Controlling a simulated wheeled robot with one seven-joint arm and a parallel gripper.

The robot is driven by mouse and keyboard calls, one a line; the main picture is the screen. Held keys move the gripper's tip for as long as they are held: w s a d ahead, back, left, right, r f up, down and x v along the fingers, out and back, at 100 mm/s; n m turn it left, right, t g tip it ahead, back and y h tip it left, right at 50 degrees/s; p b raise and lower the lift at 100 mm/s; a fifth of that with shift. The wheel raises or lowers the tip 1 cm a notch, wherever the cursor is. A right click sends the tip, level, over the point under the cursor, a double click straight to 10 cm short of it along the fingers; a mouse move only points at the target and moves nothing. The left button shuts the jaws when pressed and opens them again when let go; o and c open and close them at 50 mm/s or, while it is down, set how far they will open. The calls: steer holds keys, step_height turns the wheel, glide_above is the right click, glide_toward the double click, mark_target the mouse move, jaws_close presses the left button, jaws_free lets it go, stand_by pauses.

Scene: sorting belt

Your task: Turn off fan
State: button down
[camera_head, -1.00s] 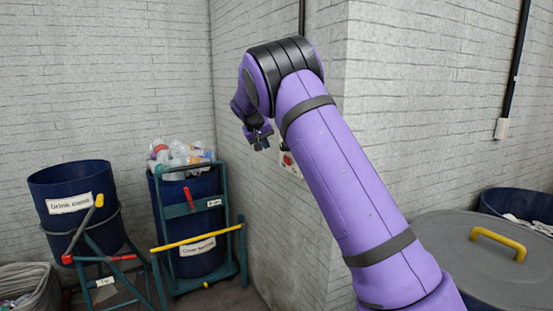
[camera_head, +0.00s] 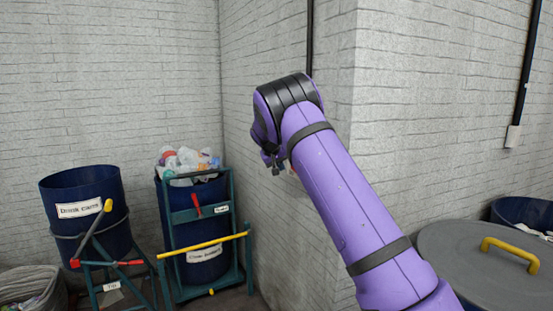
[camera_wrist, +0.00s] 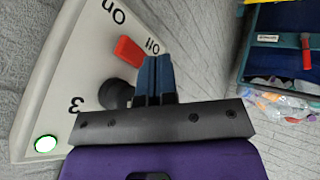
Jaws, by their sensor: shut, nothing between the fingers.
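A pale control panel (camera_wrist: 55,105) fills the left of the wrist view. It has a red switch piece (camera_wrist: 128,51) between the printed words On and Off, a black knob (camera_wrist: 116,93) and a lit green button (camera_wrist: 45,144). My gripper (camera_wrist: 154,58) is shut and empty. Its dark blue fingers are just right of the red piece, over the panel's edge; I cannot tell if they touch it. In the head view my gripper (camera_head: 275,166) is by the wall corner, and my arm hides most of the panel. No fan is visible.
Blue bins labelled for drink cans (camera_head: 85,185) and clear bottles (camera_head: 180,225) stand at the left in green tipping frames. A yellow bar (camera_head: 205,246) crosses the second frame. A grey lid with a yellow handle (camera_head: 510,252) is at lower right. The wall corner is close to my arm.

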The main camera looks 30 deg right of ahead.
steer(key=shift+s+d+f, duration=0.1)
steer(key=shift+d+f, duration=0.15)
steer(key=shift+d, duration=0.9)
steer(key=shift+s+d+f, duration=0.1)
steer(key=shift+d+f, duration=0.1)
steer(key=shift+d, duration=0.9)
steer(key=s+d+n+t+y, duration=0.1)
steer(key=n, duration=0.1)
steer(key=shift+s+d+n, duration=0.15)
steer(key=shift+n, duration=0.15)
steer(key=shift+w+a, duration=0.4)
steer(key=shift+w, duration=0.25)
